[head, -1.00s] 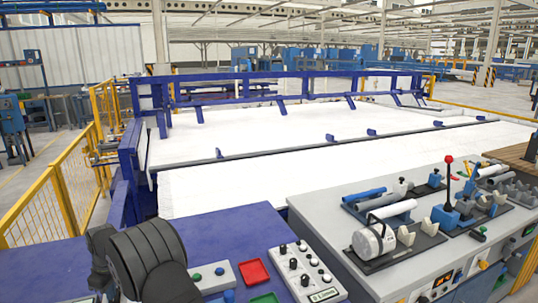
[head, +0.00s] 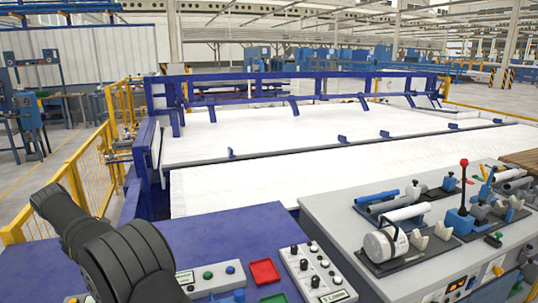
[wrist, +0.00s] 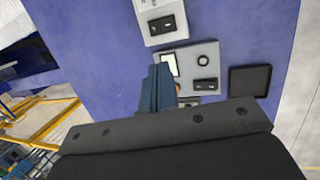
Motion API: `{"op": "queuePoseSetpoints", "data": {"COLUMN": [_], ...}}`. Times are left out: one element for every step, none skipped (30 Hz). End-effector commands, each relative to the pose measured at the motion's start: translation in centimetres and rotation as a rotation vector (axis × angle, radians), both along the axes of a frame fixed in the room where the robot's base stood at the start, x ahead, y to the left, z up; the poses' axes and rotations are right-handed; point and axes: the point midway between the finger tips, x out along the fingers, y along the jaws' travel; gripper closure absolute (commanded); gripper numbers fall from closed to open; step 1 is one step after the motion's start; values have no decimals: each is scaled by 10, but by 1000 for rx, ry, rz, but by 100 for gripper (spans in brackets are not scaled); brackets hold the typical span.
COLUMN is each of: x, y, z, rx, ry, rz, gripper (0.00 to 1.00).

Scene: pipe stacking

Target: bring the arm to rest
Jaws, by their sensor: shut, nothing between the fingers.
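My arm (head: 125,262) shows as dark, rounded links at the lower left of the head view, over the blue table. Its gripper cannot be made out there. In the wrist view my gripper (wrist: 163,88) shows as narrow blue-grey fingers beyond a dark body, close together with nothing seen between them. They point over the blue table (wrist: 95,50) and cover part of a grey control box (wrist: 203,62). I cannot tell how high they are above it.
Red tray (head: 265,271) and button panel (head: 316,272) lie on the blue table. A grey bench (head: 345,225) at right holds pipes and a red-knobbed lever (head: 463,185). A yellow fence (head: 85,175) stands left; a white bed (head: 290,180) lies behind.

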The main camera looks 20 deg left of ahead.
Motion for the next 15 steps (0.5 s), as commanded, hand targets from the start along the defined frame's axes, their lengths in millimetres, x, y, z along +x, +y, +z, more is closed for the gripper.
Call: {"op": "queuePoseSetpoints", "data": {"x": [6,7,8,9,10,11,11,12,12,12,13,13,13,13,13], "y": [-2,-3,-2,-2,-2,-2,-2,-2,-2,-2,-2,-2,-2,-2,-2], "z": [-15,-20,-25,-28,-30,-33,-35,-37,-39,-39,-40,-41,-41,-41,-41], "rx": [-13,-12,-10,-9,-9,-8,-7,-6,-6,-6,-6,-6,-6,-5,-5], "ry": [0,2,2,2,2,3,2,3,3,3,3,4,4,4,4], "rz": [-3,-3,-4,-4,-3,-4,-4,-4,-4,-4,-4,-4,-4,-5,-5], "gripper": [100,100,100,100,100,100,100,100,100,100,100,100,100,100,100]}}
